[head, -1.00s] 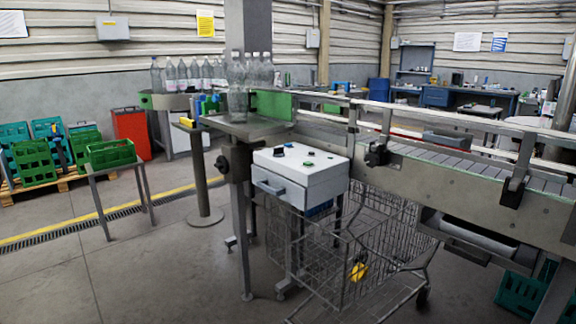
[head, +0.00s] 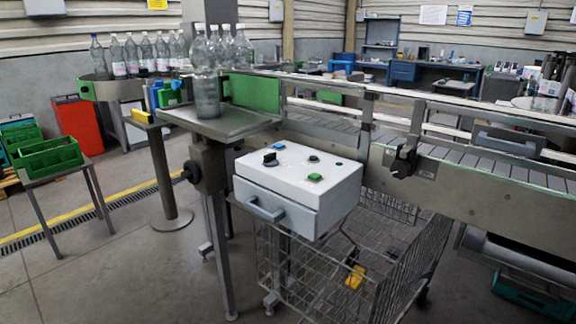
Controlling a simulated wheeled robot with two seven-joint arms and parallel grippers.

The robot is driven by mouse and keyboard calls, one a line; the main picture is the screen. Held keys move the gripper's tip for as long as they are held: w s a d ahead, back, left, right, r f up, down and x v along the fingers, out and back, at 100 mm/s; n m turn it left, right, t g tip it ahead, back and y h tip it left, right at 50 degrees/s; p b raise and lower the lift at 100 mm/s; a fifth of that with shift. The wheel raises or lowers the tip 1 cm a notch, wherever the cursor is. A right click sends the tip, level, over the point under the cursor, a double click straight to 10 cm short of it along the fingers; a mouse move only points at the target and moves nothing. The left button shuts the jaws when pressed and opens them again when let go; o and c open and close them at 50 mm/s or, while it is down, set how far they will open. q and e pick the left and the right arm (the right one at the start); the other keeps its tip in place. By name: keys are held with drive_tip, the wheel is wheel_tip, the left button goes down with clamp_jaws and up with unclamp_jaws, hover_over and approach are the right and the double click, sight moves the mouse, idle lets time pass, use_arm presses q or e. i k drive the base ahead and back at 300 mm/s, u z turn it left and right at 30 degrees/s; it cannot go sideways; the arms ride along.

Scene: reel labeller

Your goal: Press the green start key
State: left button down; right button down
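The green start key is most likely the square green key (head: 315,177) on the near right part of the white top of the control box (head: 297,185). The same top carries a black rotary knob (head: 270,159), a blue key (head: 279,146), a round black button (head: 314,158) and a small dark green dot (head: 339,163). The box has a grey handle on its front and stands beside the conveyor. No label on the keys can be read. Neither of my grippers shows in the head view.
A wire cart (head: 326,292) stands below the box. The conveyor (head: 460,190) runs off to the right. A green crate (head: 48,158) sits on a stand at left.

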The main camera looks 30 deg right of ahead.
sight(314, 176)
drive_tip(key=z, duration=0.55)
drive_tip(key=i, duration=1)
drive_tip(key=u, duration=1.5)
drive_tip(key=k, duration=1)
drive_tip(key=z, duration=1.75)
